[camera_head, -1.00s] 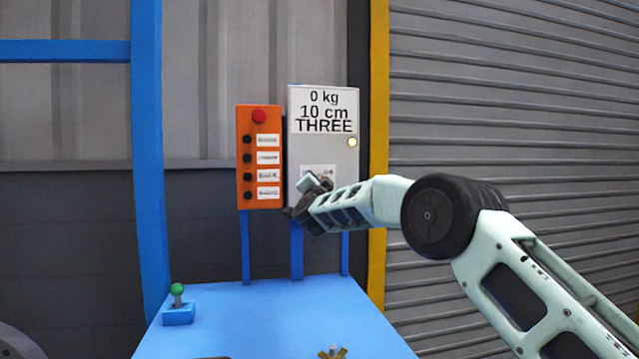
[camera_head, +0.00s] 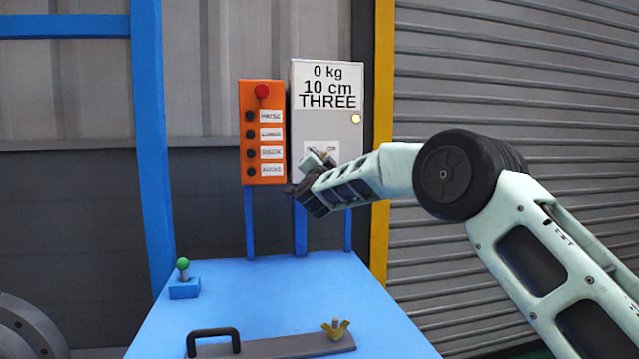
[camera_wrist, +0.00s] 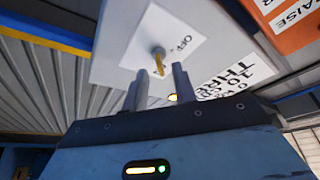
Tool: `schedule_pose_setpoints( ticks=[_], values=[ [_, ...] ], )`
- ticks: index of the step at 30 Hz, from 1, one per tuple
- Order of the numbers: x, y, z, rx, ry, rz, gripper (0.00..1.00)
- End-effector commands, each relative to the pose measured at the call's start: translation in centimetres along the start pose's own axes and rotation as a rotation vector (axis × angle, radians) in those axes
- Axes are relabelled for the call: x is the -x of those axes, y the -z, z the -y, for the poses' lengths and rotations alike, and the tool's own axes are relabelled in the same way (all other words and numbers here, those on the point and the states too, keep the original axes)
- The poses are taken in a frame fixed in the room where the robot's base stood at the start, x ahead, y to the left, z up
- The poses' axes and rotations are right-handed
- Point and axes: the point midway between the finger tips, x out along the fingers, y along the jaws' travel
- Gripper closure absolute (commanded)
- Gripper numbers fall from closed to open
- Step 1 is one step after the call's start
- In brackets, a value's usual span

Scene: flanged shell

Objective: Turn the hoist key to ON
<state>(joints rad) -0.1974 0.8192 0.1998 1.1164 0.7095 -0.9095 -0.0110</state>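The hoist key (camera_wrist: 158,62) is a small brass-yellow key standing out from a white label plate (camera_wrist: 183,45) on the grey box, in the wrist view. "OFF" is readable beside it there. My gripper (camera_wrist: 160,70) is open, its two grey fingertips on either side of the key's near end. I cannot tell whether either finger touches it. In the head view the grey box (camera_head: 345,135) reads "0 kg, 10 cm, THREE".
An orange panel (camera_head: 247,150) with a red knob (camera_head: 262,91) and black buttons stands just left of the box. A lit yellowish lamp (camera_head: 356,118) is on the box. The blue table (camera_head: 260,290) below carries a green-knobbed lever (camera_head: 182,270), a black handle (camera_head: 213,333) and a yellow wing nut (camera_head: 336,328).

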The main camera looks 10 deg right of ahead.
Motion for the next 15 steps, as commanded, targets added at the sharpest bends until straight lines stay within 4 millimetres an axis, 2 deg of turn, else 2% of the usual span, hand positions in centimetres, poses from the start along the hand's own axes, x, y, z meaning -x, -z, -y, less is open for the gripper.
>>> schedule_pose_setpoints(
  ticks=[15],
  values=[
    [10.8, -0.1, 0.0, 0.0, 0.002, 0.002, 0.73]
  ],
)
